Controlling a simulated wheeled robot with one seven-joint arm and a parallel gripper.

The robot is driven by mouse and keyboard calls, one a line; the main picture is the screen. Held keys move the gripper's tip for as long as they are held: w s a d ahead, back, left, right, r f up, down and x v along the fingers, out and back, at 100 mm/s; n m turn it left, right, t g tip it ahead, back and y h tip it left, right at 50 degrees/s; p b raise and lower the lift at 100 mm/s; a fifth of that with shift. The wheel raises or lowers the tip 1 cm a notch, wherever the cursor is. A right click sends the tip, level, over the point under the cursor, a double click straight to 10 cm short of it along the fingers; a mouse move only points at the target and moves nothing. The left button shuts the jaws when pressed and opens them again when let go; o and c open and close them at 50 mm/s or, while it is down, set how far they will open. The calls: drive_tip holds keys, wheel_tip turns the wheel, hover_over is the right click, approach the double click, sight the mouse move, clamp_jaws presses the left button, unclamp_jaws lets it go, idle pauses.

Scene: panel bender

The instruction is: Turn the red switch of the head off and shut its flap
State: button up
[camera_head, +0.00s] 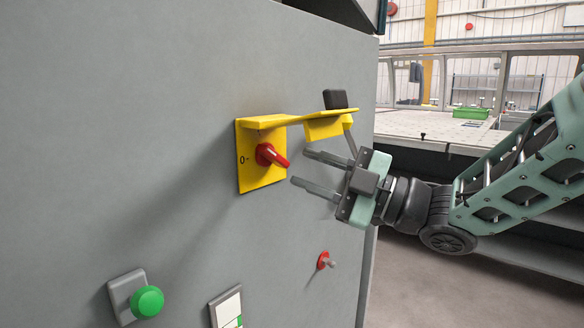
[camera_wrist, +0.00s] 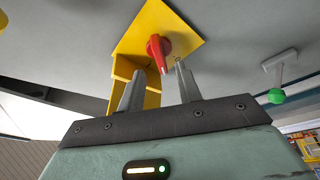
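The red switch (camera_head: 270,156) sits on a yellow plate (camera_head: 262,178) on the grey cabinet. Its handle sticks out and points right and slightly down, away from the "0" mark at the plate's left. My gripper (camera_head: 301,167) is open and empty, just right of the switch and below the flap. In the wrist view the red handle (camera_wrist: 158,50) shows just beyond and between my gripper's fingertips (camera_wrist: 160,69). No contact is clear.
A green button (camera_head: 147,302) on a grey box and a white-green label (camera_head: 227,308) are low on the cabinet. A small red-based toggle (camera_head: 323,261) is below my gripper. The cabinet's edge and open floor lie to the right.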

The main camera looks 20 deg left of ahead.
drive_tip(key=b+v, duration=0.1)
drive_tip(key=v, duration=1.1)
drive_tip(key=shift+d+b, duration=0.25)
drive_tip(key=shift+b, duration=0.15)
drive_tip(key=shift+o, duration=0.3)
drive_tip(key=shift+s+f, duration=0.1)
drive_tip(key=shift+f, duration=0.05)
